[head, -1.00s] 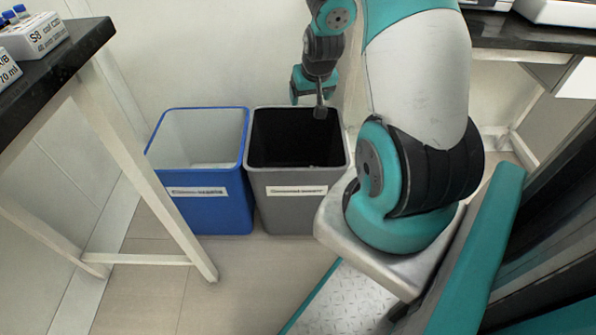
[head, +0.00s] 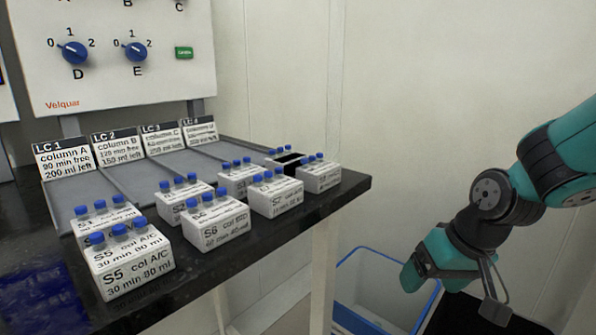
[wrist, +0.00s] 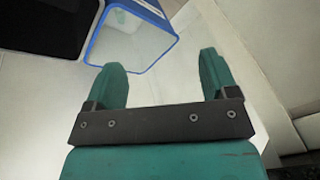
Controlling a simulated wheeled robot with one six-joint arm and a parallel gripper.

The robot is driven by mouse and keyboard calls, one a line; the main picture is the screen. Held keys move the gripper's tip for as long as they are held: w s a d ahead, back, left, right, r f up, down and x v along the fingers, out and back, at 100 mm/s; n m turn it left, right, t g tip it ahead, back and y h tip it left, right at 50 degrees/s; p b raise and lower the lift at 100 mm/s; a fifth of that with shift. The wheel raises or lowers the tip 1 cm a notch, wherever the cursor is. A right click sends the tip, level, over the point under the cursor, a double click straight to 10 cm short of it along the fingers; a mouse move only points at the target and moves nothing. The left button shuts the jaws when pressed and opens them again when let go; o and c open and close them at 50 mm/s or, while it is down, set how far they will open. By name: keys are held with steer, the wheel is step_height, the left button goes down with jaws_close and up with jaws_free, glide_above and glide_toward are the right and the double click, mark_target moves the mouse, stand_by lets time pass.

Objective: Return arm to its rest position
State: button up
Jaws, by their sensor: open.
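My arm (head: 545,165) reaches in from the right in the head view, bent downward. My gripper is at its lower end, to the right of the bench and above the bins; its tips are hard to make out in the head view. In the wrist view my gripper (wrist: 163,75) shows two teal fingers spread apart with nothing between them. The blue bin (wrist: 98,52) lies beyond the fingers at the top of the wrist view, and its rim (head: 345,262) shows below my arm in the head view.
A dark bench (head: 335,198) at left holds several white sample boxes (head: 272,195) with blue caps, grey lanes with LC cards, and a panel (head: 115,85) with blue knobs. The dark bin (head: 462,312) stands beside the blue bin. A pale wall is behind.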

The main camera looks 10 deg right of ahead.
steer(key=s+a+r+n+g+y+p, duration=0.1)
steer(key=s+a+r+n+g, duration=0.1)
steer(key=s+a+r+n, duration=0.35)
steer(key=s+a+r+n+g+y, duration=0.1)
steer(key=s+a+r+n, duration=0.15)
steer(key=s+a, duration=0.6)
step_height(320, 180, up, 26)
steer(key=d+m+p, duration=0.1)
steer(key=d+p, duration=0.1)
steer(key=p, duration=2.4)
steer(key=shift+s, duration=0.2)
